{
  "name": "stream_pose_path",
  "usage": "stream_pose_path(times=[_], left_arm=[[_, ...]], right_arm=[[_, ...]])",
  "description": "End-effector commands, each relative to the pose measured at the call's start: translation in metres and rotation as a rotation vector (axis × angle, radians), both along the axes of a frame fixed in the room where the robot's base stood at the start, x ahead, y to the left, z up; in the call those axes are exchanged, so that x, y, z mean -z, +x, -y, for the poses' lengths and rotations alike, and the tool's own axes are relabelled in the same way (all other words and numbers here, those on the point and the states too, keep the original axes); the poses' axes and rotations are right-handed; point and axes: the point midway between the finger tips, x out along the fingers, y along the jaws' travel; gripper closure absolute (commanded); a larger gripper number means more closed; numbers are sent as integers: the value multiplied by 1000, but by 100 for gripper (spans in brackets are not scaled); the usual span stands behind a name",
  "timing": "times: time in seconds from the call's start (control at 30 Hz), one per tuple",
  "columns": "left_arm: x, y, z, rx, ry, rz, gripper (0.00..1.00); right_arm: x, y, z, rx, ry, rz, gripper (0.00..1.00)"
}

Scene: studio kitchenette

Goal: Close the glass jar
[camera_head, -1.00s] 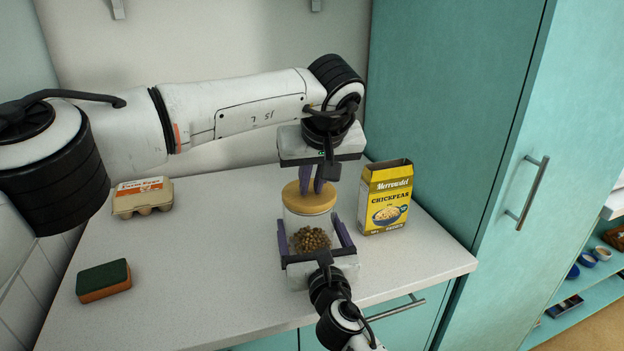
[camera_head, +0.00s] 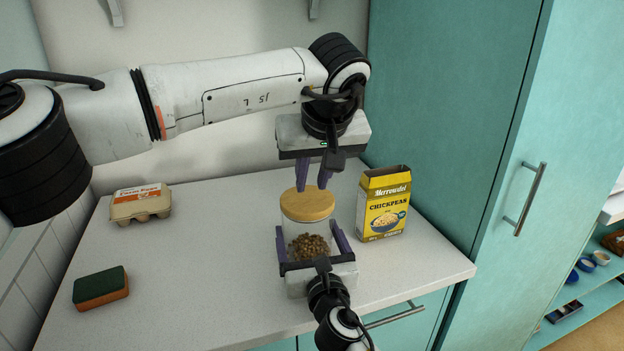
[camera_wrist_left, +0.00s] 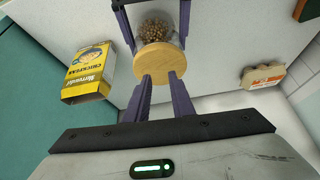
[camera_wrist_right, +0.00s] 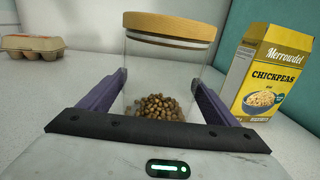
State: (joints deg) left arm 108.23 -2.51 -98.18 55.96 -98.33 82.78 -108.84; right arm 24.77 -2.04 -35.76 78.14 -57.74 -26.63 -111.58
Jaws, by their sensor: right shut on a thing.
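The glass jar (camera_head: 297,242) stands upright on the counter with chickpeas in its lower part. It also shows in the right wrist view (camera_wrist_right: 150,72). The round wooden lid (camera_head: 308,204) sits level on the jar's mouth, also seen in the right wrist view (camera_wrist_right: 170,24) and left wrist view (camera_wrist_left: 160,64). My right gripper (camera_head: 307,238) is shut on the jar, one finger on each side of the glass. My left gripper (camera_head: 314,188) points down just above the lid, its fingers apart and empty.
A yellow chickpeas box (camera_head: 384,203) stands right of the jar, near the teal cabinet (camera_head: 450,120). An egg carton (camera_head: 141,203) and a green and orange sponge (camera_head: 101,287) lie on the left. The counter (camera_head: 200,260) between them and the jar is clear.

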Motion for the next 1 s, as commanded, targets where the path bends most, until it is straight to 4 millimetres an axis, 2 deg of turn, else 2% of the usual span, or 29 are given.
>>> stream_pose_path(times=[0.07, 0.33, 0.47, 0.8, 1.0], left_arm=[[0, 0, 0, 0, 0, 0, 66], [0, 0, 0, 0, 0, 0, 66], [-8, -4, 1, 1, -1, 1, 66], [-67, -37, 8, 1, 0, 3, 66], [-94, -53, 12, 0, 0, 2, 66]], right_arm=[[1, 0, -1, -1, -1, -1, 57], [1, 0, -1, -2, 0, -2, 57], [1, 0, -1, -2, 0, -2, 57], [1, -1, -1, -2, 0, -2, 57], [1, -1, -1, -3, 1, -2, 57]])
